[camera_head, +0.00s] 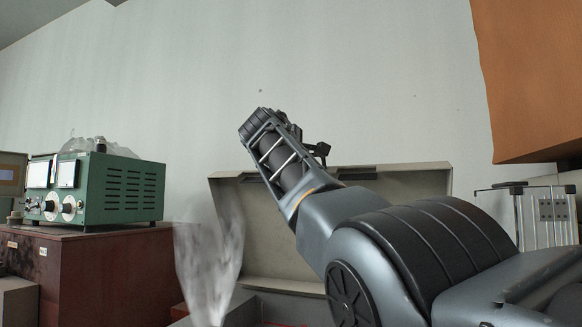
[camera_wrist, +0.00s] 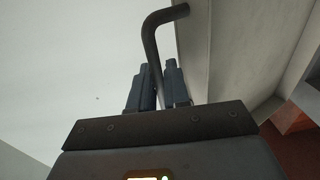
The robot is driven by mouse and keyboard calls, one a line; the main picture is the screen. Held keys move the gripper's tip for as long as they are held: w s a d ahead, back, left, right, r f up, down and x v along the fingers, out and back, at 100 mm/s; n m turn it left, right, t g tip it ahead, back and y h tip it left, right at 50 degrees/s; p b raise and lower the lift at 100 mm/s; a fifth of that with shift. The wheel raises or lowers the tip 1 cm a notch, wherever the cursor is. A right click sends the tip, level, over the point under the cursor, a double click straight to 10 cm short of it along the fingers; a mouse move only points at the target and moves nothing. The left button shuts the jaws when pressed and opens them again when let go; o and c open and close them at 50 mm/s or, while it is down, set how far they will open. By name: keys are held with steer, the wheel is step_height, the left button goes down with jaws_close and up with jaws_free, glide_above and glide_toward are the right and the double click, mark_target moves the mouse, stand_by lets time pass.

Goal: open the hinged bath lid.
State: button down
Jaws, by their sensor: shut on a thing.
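The beige lid (camera_head: 262,235) stands steeply raised behind my arm, its hollow inner side facing the head camera. It also shows as a pale panel along the right of the wrist view (camera_wrist: 222,50). The bath's grey rim (camera_head: 285,309) shows low in the head view; my arm hides much of it. A dark bent handle bar (camera_wrist: 153,42) runs from the lid's side down between my fingers. My gripper (camera_wrist: 155,82) is shut on this handle. In the head view my wrist is at the lid's top edge, and the fingers are hard to make out.
A green instrument (camera_head: 118,190) with dials sits on a red-brown cabinet (camera_head: 100,270) at left. A pale, mottled, see-through shape (camera_head: 210,255) rises left of the bath. An orange box (camera_head: 530,75) overhangs at upper right, above a silver case (camera_head: 543,218). Wall space above the lid is clear.

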steer(key=shift+w, duration=0.2)
steer(key=c, duration=1.3)
jaws_free()
steer(key=shift+b+v, duration=1.95)
steer(key=shift+v, duration=1.95)
steer(key=shift+s, duration=0.1)
